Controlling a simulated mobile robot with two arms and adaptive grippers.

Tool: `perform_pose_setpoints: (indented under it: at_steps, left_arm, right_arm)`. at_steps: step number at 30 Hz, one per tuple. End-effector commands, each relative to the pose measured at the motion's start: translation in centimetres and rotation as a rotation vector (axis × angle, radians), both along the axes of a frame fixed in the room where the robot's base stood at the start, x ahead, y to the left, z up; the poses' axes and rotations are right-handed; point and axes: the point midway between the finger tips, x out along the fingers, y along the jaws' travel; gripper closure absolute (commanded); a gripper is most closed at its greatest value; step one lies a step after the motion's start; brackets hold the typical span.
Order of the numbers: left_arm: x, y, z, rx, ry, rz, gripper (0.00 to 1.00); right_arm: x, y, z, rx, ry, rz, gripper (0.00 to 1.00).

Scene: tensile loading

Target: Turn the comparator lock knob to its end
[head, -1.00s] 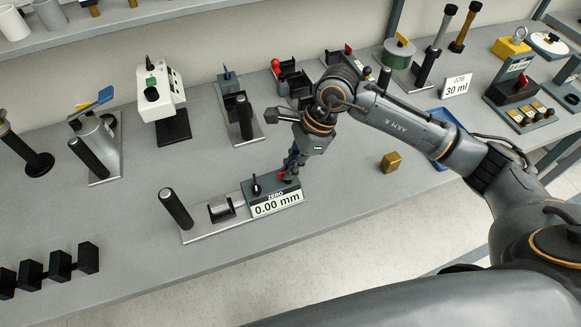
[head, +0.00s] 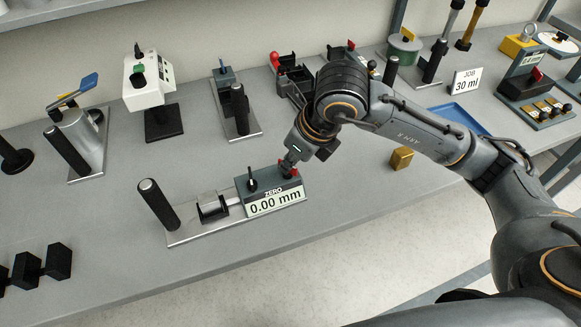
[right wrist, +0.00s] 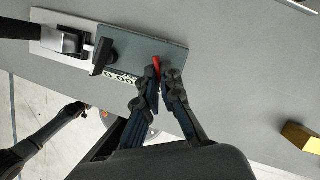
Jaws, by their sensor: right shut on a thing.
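The comparator (head: 225,208) lies on the grey bench, a flat silver plate with a black upright post, a metal cylinder and a grey block. Its display (head: 274,200) reads "ZERO 0.00 mm". A black lever-like knob (head: 252,184) stands on the block, also in the right wrist view (right wrist: 103,56). A red knob (right wrist: 156,66) stands near the block's end. My right gripper (right wrist: 163,76) is shut on this red knob from above. The fingers hide part of the knob, so its exact angle is hard to tell. My left gripper is not clearly in view.
A brass-coloured cube (head: 401,158) lies right of the comparator. Several fixtures stand behind it, including a white instrument (head: 148,84) and a stand with a black post (head: 238,110). A blue tray (head: 455,117) and a "30 ml" card (head: 466,80) are farther right.

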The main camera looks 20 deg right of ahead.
Motion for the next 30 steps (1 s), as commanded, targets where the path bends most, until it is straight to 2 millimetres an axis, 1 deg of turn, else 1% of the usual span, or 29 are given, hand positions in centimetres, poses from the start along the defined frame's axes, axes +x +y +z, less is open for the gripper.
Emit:
perform_pose_setpoints:
  at_steps: [1,3,9,15,21,30]
  left_arm:
    - [0.0,0.0,-0.9,0.0,0.0,0.0,0.44]
    - [0.0,0.0,-1.5,0.0,0.001,0.0,0.44]
    - [-0.1,0.0,-2.9,0.0,0.001,0.0,0.44]
    - [-0.1,0.0,-3.9,0.0,0.002,0.0,0.44]
    - [-0.1,0.0,-4.5,-0.001,0.002,0.0,0.44]
    - [-0.1,0.0,-4.7,0.0,0.002,-0.001,0.44]
  right_arm:
    - [0.0,0.1,-0.3,0.002,-0.005,-0.041,1.0]
    - [0.0,0.2,-0.3,0.002,-0.006,-0.106,1.0]
    - [0.0,0.3,-0.2,0.002,-0.005,-0.282,1.0]
    - [-0.1,0.3,-0.1,0.002,-0.003,-0.421,1.0]
    - [-0.1,0.3,0.0,0.002,-0.001,-0.516,1.0]
    - [-0.1,0.3,0.0,0.001,0.0,-0.571,1.0]
